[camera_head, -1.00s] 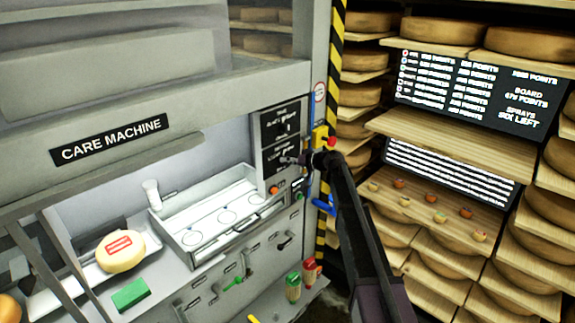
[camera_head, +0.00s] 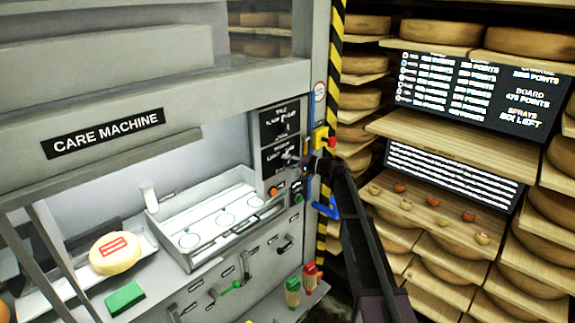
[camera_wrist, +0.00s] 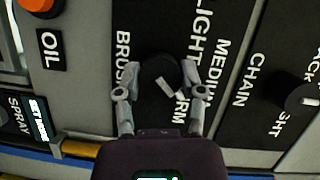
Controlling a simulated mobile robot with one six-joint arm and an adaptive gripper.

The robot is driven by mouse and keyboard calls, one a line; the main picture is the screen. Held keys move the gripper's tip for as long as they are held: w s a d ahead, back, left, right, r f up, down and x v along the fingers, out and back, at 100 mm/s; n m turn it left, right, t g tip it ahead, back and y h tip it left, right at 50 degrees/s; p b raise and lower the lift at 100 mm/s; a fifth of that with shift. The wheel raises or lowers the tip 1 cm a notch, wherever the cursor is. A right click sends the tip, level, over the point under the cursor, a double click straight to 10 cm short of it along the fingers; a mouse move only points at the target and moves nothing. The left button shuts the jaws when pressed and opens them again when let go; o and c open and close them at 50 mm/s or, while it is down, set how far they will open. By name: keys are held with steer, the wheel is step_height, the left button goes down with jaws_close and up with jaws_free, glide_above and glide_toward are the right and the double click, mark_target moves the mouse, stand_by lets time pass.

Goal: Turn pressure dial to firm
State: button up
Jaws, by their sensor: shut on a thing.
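The pressure dial (camera_wrist: 160,76) is a dark round knob with a white pointer mark, on a black panel lettered "BRUSH", "LIGHT" and "MEDIUM". Letters ending in "RM" show beside my right finger, the rest hidden. The white mark slants towards those letters. My gripper (camera_wrist: 160,92) is shut on the knob, one finger on each side. In the head view my gripper (camera_head: 291,157) is at the lower black panel (camera_head: 272,160) of the care machine, and the knob there is too small to read.
A second knob (camera_wrist: 300,97) on a "CHAIN" panel sits close to the right. An orange button (camera_wrist: 38,4) and an oil label (camera_wrist: 51,50) are at the left. A yellow box with a red button (camera_head: 321,139) stands beside my arm. Shelves of cheese wheels (camera_head: 530,40) fill the right.

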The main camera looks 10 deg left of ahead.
stand_by(0.3)
steer(key=o, duration=1.1)
steer(key=shift+o, duration=0.2)
steer(key=shift+r+p, duration=0.1)
steer(key=shift+p, duration=0.2)
